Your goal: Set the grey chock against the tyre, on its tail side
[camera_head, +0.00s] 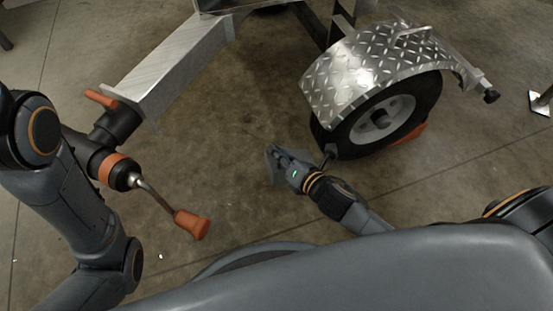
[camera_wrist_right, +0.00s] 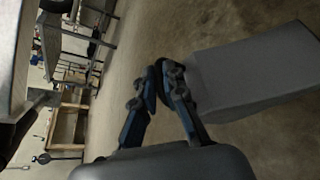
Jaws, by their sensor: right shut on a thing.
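The black tyre (camera_head: 419,92) with its silver rim stands under a checker-plate mudguard, right of centre in the head view. My right gripper (camera_head: 281,158) is left of the tyre, apart from it, and is shut on the grey chock (camera_head: 272,167). The gripper hides part of the chock in the head view. In the right wrist view the chock (camera_wrist_right: 255,75) is a large grey block at the right, beside my right gripper's fingers (camera_wrist_right: 163,85). I cannot tell whether the chock touches the floor. My left arm is at the left edge; its gripper does not show clearly.
An orange chock (camera_head: 416,132) lies against the tyre's right side. The mudguard (camera_head: 365,65) overhangs the tyre. The aluminium drawbar (camera_head: 172,65) runs at the upper left. An orange-handled crank (camera_head: 192,225) stands out at lower left. The concrete floor between drawbar and tyre is clear.

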